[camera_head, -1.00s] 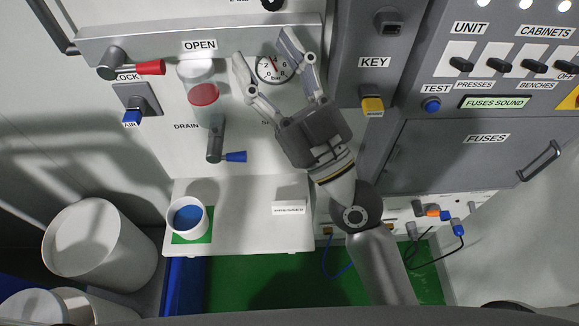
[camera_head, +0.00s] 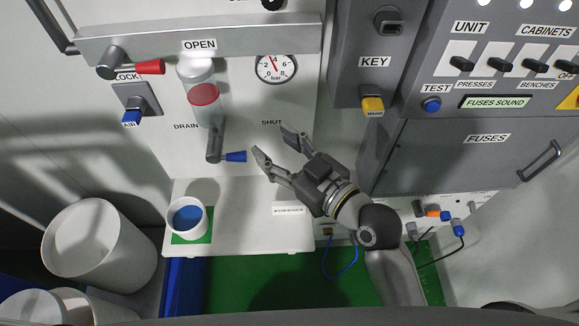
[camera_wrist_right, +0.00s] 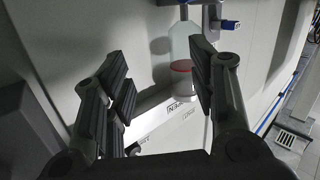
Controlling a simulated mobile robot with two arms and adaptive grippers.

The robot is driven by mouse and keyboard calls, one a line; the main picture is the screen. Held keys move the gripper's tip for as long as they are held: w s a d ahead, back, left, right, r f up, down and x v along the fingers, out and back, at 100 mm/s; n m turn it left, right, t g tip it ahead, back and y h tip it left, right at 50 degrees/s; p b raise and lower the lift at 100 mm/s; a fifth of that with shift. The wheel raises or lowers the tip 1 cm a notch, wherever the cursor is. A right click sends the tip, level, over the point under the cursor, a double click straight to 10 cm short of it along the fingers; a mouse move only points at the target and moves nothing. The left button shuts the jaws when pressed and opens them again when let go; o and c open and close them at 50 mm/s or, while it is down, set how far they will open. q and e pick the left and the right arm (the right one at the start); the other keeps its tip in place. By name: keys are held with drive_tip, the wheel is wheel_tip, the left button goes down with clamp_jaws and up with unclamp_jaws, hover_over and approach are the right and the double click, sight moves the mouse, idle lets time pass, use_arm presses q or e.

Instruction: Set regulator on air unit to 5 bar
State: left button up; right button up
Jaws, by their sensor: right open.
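The air unit's pressure gauge (camera_head: 276,67) is round and white, marked in bar, on the pale panel in the head view. Its red needle points up and slightly left; the exact reading is too small to tell. Left of it hangs a clear bowl (camera_head: 202,76) with a red disc (camera_head: 203,94) inside; the bowl also shows in the wrist view (camera_wrist_right: 180,42). I cannot make out a regulator knob. My right gripper (camera_head: 272,141) is open and empty, below the gauge near the SHUT label, fingers pointing up-left. My left gripper is not in view.
A grey bar (camera_head: 240,37) marked OPEN crosses above the bowl. A red-handled lever (camera_head: 148,67) is at left, and a blue-handled drain valve (camera_head: 235,156) is just left of my right gripper. A shelf (camera_head: 240,235) below holds a white cup (camera_head: 187,217). A grey KEY box (camera_head: 372,85) stands right.

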drive_tip(key=shift+m+g+h, duration=0.4)
drive_tip(key=shift+g+h, duration=0.3)
drive_tip(key=shift+h, duration=0.1)
drive_tip(key=f, duration=0.2)
drive_tip(key=d+f, duration=0.2)
drive_tip(key=f, duration=0.1)
drive_tip(key=shift+s+f, duration=0.3)
drive_tip(key=shift+s, duration=0.1)
drive_tip(key=shift+a, duration=0.1)
